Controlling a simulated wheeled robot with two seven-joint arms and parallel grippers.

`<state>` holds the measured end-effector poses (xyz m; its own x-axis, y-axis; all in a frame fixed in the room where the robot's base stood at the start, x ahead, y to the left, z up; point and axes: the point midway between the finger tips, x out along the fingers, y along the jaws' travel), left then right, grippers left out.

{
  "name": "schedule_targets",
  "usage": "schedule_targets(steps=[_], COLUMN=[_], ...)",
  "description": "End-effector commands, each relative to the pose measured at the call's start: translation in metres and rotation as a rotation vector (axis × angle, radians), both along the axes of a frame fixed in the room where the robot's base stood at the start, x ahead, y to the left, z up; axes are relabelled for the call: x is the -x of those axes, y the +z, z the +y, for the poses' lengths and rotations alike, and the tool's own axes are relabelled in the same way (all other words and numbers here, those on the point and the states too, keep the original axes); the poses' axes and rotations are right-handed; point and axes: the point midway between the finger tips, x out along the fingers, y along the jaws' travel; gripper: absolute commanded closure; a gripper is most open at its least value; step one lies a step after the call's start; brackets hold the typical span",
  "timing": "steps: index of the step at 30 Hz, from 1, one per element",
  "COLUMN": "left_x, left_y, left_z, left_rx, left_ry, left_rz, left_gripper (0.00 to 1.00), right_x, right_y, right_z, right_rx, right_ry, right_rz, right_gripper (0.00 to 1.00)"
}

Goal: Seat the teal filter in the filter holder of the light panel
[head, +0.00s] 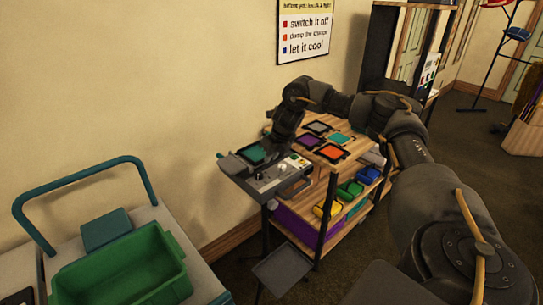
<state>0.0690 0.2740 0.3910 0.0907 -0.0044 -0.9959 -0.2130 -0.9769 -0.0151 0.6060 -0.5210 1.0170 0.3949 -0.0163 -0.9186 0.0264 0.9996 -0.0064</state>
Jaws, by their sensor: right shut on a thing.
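My right arm comes in from the right and reaches over the cart. Its gripper (268,151) points down at the light panel (265,178) and is shut on a dark-framed teal filter (254,154). The filter is at the back left of the panel, by a grey flap or plate (233,164). The fingers and the filter holder are largely hidden by the gripper and filter. I cannot tell whether the filter is in the holder or just above it. My left gripper is not in view.
On the wooden cart top (353,153) lie a purple filter (308,141), an orange filter (331,152), a greyish one (318,127) and a teal square (340,138). A green crate (125,270) stands at the lower left.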

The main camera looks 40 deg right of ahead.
Motion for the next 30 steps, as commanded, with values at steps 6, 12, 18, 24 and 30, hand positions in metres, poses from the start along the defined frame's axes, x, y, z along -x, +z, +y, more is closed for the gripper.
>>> schedule_targets(steps=[6, 12, 18, 24, 30], left_x=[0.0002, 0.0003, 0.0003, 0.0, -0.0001], left_y=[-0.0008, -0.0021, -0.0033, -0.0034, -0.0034], left_z=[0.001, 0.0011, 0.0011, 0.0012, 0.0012], left_rx=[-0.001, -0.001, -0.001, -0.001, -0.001], left_ry=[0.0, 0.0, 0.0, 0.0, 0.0], left_rz=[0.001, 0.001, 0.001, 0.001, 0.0], left_gripper=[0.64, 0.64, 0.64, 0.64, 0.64], right_x=[0.0, -0.0001, 0.0, -0.0001, -0.0001], right_y=[-0.0015, -0.0044, -0.0076, -0.0085, -0.0085], right_z=[0.0, 0.0, 0.0001, 0.0001, 0.0001], right_rx=[0.0, 0.0, 0.0, 0.0, 0.0], right_ry=[0.0, 0.0, 0.0, 0.0, 0.0], right_rz=[0.0, 0.0, 0.0, 0.0, 0.0], right_gripper=[1.0, 1.0, 1.0, 0.7, 0.57])
